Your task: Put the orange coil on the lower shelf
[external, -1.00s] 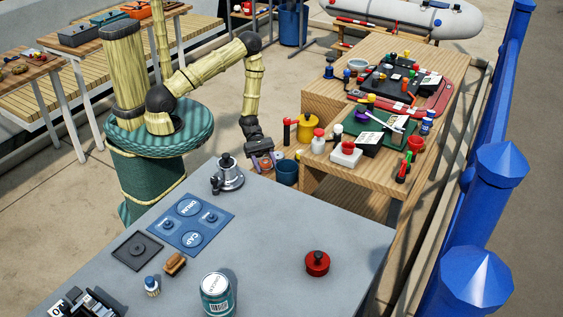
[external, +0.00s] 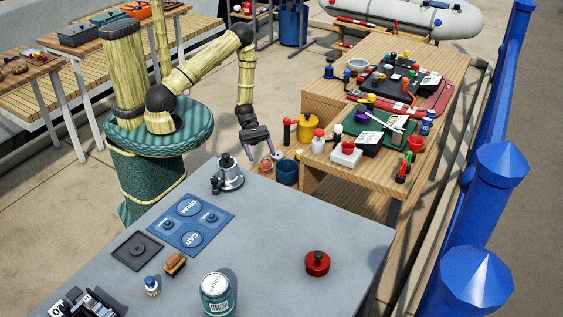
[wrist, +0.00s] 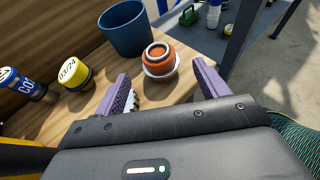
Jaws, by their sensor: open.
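The orange coil (wrist: 160,56), a short ring shape with a pale lower rim, rests on the wooden lower shelf (wrist: 160,94) beside a blue pot. The coil also shows in the external view (external: 266,165), just below my gripper (external: 261,149). In the wrist view my gripper (wrist: 161,72) is open, its two purple fingers apart with the coil in line with the gap, a little beyond the tips. Nothing is held.
The blue pot (wrist: 127,30) stands close by the coil. A yellow container (wrist: 75,73) and a blue bottle (wrist: 22,82) are at the left in the wrist view. The grey table (external: 330,215) is in front, with a red knobbed item (external: 317,263) on it.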

